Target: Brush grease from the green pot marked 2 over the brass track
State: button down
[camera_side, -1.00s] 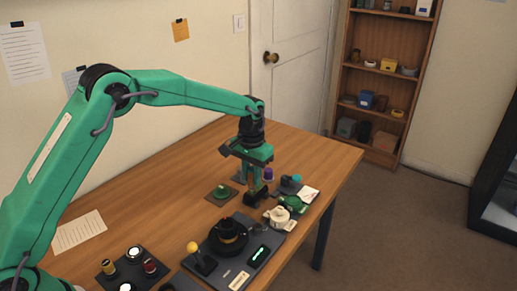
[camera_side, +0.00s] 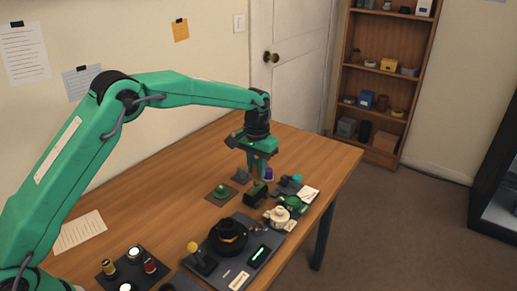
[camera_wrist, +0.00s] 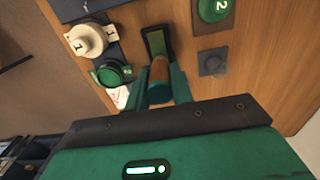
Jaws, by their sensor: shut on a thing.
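My gripper (camera_side: 260,172) is above and slightly behind the dark stand (camera_side: 255,193). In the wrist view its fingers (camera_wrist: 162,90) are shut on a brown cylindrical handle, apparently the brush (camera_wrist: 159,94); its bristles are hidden. The green pot (camera_side: 292,204) stands beside the cream pot, and it shows in the wrist view (camera_wrist: 111,73) with a dark top. A green disc marked 2 (camera_wrist: 212,9), like a lid, lies on a brown mat; it also shows in the side view (camera_side: 221,191). The brass track (camera_side: 230,233) is a small ring in the black round housing.
The cream pot marked 1 (camera_wrist: 87,40) stands near the green pot. A grey plate (camera_side: 225,268) carries the housing, a yellow-knobbed lever (camera_side: 194,248) and a lit display (camera_side: 259,254).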

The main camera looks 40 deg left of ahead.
jog(key=shift+r, duration=3.45)
jog(key=shift+f, duration=0.15)
jog(key=shift+f, duration=3.65)
jog(key=shift+s+f, duration=0.2)
jog(key=shift+s, duration=1.75)
jog(key=shift+w, duration=1.9)
jog(key=shift+w+r, duration=0.1)
jog(key=shift+r, duration=3.9)
